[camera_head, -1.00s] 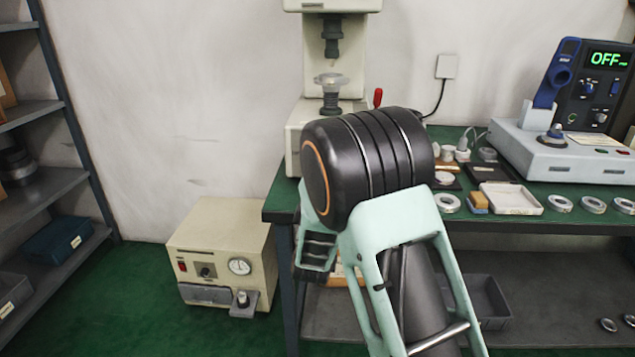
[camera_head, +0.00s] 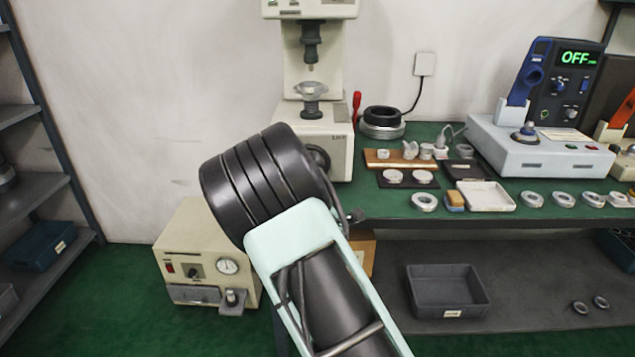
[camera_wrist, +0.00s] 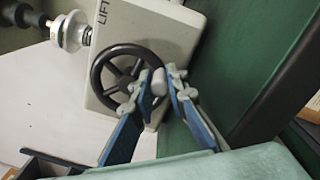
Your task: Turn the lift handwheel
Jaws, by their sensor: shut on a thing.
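The lift handwheel (camera_wrist: 112,72) is a dark spoked wheel on the pale machine body marked LIFT (camera_wrist: 160,25) in the wrist view. A light grey crank knob (camera_wrist: 158,82) sits at its rim. My gripper (camera_wrist: 158,88) has its two blue-grey fingers closed on either side of this knob. In the head view, the handwheel (camera_head: 318,158) shows partly on the front of the pale bench machine (camera_head: 290,120). My arm covers part of the wheel, and my fingers cannot be made out there.
The green bench (camera_head: 400,205) carries rings, a white tray (camera_head: 486,196) and a blue-grey instrument reading OFF (camera_head: 545,150). A red-handled tool (camera_head: 356,105) stands beside the machine. A cream box with a gauge (camera_head: 210,255) stands on the floor at left. A grey bin (camera_head: 447,290) sits below.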

